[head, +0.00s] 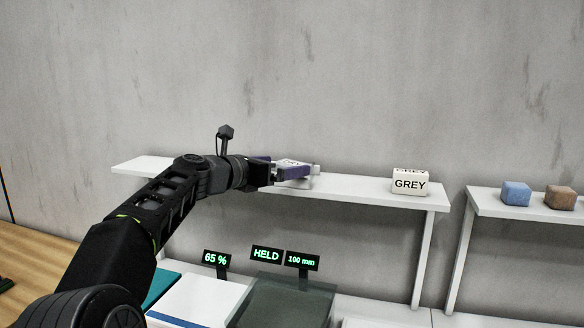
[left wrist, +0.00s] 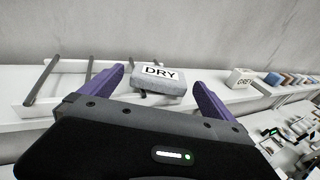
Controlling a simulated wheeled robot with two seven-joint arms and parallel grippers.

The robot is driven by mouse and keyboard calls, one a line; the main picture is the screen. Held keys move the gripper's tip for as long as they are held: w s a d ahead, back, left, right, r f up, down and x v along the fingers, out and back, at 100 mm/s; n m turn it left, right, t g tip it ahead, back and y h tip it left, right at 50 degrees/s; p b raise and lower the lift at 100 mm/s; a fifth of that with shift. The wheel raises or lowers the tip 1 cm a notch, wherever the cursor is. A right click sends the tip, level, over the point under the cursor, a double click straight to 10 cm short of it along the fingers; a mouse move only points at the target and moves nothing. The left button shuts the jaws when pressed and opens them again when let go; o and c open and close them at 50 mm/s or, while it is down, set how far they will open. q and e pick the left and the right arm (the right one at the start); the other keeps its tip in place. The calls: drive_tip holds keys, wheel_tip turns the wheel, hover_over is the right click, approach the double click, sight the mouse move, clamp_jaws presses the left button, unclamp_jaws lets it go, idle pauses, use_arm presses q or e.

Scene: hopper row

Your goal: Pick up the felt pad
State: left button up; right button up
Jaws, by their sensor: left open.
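The felt pad (left wrist: 158,88) is a light grey block with a white label reading DRY, lying on the white shelf. My left gripper (left wrist: 157,79) is open, with one purple finger out to each side of the pad in the left wrist view. There, gaps show between pad and fingers. In the head view, my left gripper (head: 288,170) reaches over the shelf from the left and hides most of the pad; only part of its label shows. My right gripper is in neither view.
A white block labelled GREY (head: 410,183) stands further right on the same shelf (head: 360,190). A blue block (head: 516,193) and a brown block (head: 560,197) sit on another shelf. Lit signs read 65 %, HELD (head: 266,254) and 100 mm below. A grey wall stands behind.

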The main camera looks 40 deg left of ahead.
sight(292, 163)
use_arm(q)
drive_tip(key=w, duration=0.3)
drive_tip(key=w+p, duration=0.1)
drive_tip(key=shift+w+d+f, duration=0.15)
drive_tip(key=shift+w+f, duration=0.05)
drive_tip(key=shift+f, duration=0.15)
drive_tip(key=c, duration=1.3)
drive_tip(key=shift+r, duration=0.15)
wheel_tip(292, 163, up, 10)
drive_tip(key=p, duration=0.3)
drive_tip(key=shift+f, duration=0.2)
idle(0.4)
